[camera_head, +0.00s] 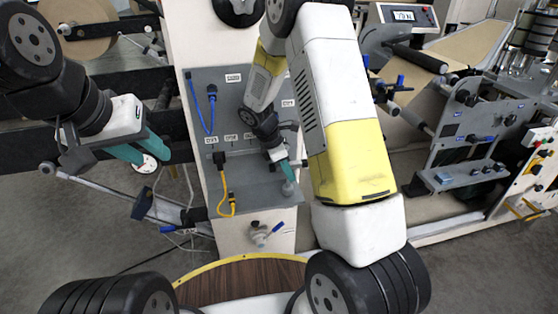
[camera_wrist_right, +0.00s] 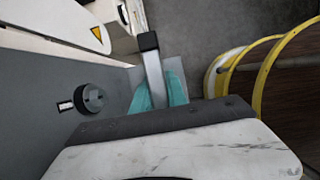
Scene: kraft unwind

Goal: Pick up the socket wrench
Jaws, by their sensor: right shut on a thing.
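The socket wrench (camera_wrist_right: 153,75) shows in the right wrist view as a grey metal bar with a black square end, between the teal fingers of my right gripper (camera_wrist_right: 160,95). My right gripper also shows in the head view (camera_head: 286,170), small and partly behind my arm, beside the grey panel and above its lower ledge. It is shut on the wrench. In the head view a small grey part shows just below its fingertips. My left gripper (camera_head: 150,155) has its teal fingers apart and holds nothing visible, left of the panel.
The grey panel (camera_head: 232,80) carries blue and yellow cables on its face. A black knob (camera_wrist_right: 90,98) is close beside the right gripper in the wrist view. A valve (camera_head: 261,233) sits below the ledge. Machine rollers (camera_head: 415,57) stand to the right.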

